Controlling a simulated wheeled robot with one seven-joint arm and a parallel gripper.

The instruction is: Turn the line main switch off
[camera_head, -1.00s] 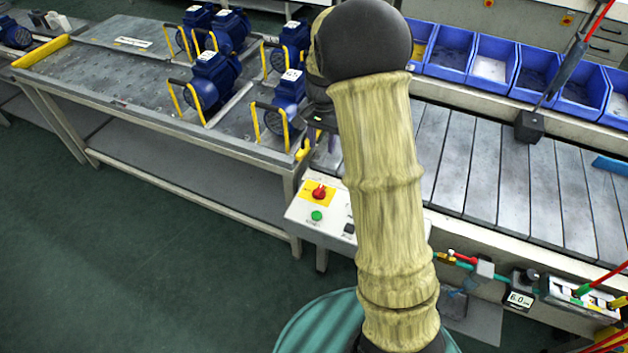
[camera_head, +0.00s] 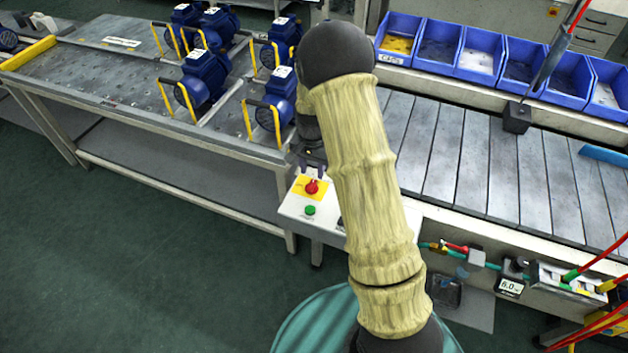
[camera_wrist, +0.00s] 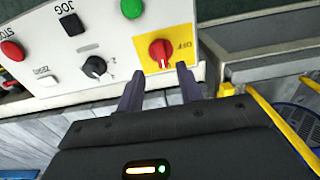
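The line main switch (camera_wrist: 160,53) is a red rotary knob on a yellow plate, with an "OFF" label beside it. In the head view the red switch (camera_head: 312,187) sits at the upper left of a white control panel (camera_head: 291,208). My gripper (camera_wrist: 160,80) is open, its two dark fingers apart and empty. In the wrist view the fingertips lie just short of the knob, one toward each side of it. Whether they touch the panel cannot be told. In the head view my gripper (camera_head: 313,170) is just behind the switch, partly hidden by my arm.
The panel also carries a green button (camera_wrist: 132,8), a black JOG button (camera_wrist: 72,24), a black selector knob (camera_wrist: 94,67) and a red stop button (camera_wrist: 12,50). Blue pumps (camera_head: 205,80) with yellow handles stand on the bench at left. A slatted conveyor (camera_head: 470,150) runs right.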

